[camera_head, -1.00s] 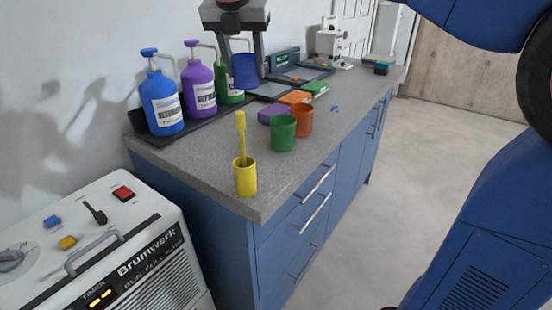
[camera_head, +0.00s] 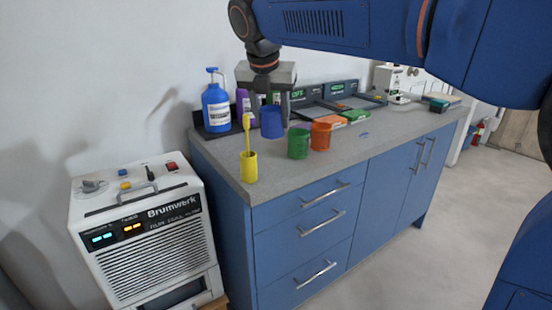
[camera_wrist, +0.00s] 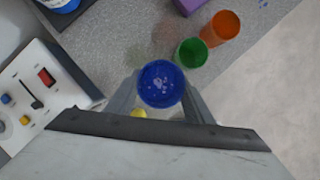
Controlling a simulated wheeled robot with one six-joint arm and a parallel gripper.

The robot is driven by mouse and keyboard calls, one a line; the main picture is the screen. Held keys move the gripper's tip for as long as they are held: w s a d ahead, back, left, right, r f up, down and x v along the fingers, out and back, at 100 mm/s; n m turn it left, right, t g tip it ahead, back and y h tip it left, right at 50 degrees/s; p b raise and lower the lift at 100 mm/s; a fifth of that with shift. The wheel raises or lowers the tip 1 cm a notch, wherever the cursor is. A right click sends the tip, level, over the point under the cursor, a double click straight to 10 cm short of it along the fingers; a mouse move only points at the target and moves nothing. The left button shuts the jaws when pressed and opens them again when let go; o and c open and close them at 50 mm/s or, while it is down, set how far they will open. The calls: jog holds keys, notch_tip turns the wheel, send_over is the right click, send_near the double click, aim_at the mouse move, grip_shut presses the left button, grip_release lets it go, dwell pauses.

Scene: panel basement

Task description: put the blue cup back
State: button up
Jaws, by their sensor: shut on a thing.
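The blue cup (camera_head: 272,123) is held between the two fingers of my gripper (camera_head: 271,113), above the counter. In the wrist view the cup (camera_wrist: 161,84) is seen from above, its open top facing the camera, with pale specks inside. My gripper is shut on it. A green cup (camera_head: 298,145) and an orange cup (camera_head: 320,137) stand side by side on the counter, right of the held cup. A yellow cup (camera_head: 249,168) with a yellow long-handled tool (camera_head: 247,135) in it stands near the front left corner; in the wrist view it is mostly hidden.
The grey counter (camera_head: 350,150) has bottles (camera_head: 216,107) at the back left, partly hidden behind my gripper, and trays, coloured blocks (camera_head: 355,115) and a white machine (camera_head: 388,80) farther right. A Brumwerk appliance (camera_head: 140,230) stands left of the blue cabinet (camera_head: 310,215). The counter front is bare.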

jog(key=shift+f, duration=4.15)
jog(key=shift+f, duration=0.15)
jog(key=o, duration=1.2)
